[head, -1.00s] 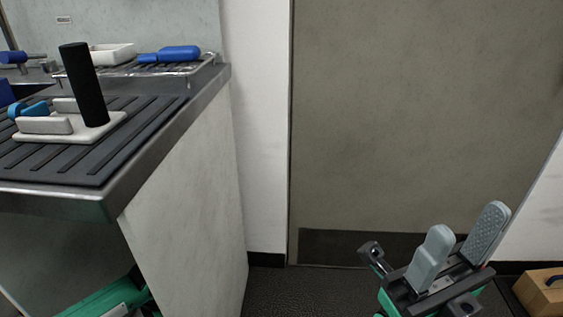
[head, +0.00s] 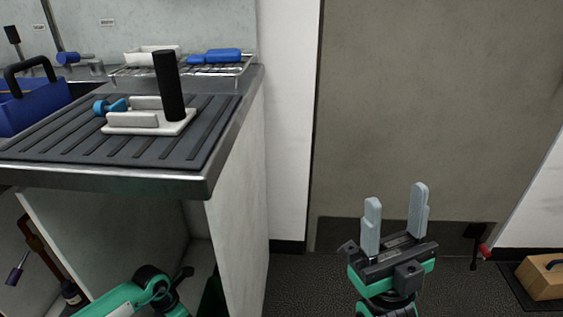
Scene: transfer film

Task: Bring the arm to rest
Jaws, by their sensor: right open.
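My right gripper (head: 396,222) shows at the lower right of the head view. Its two pale grey fingers point up and stand well apart, with nothing between them. It is clear of the counter, in front of the grey door. Part of my green left arm (head: 140,295) shows at the bottom left, below the counter top. The left gripper's fingers cannot be made out.
The counter (head: 208,180) fills the left, with a ribbed dark mat (head: 60,140). On the mat, a white fixture (head: 150,121) carries an upright black cylinder (head: 169,86). A blue caddy (head: 30,105) stands at far left. A wooden box (head: 543,278) lies at right.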

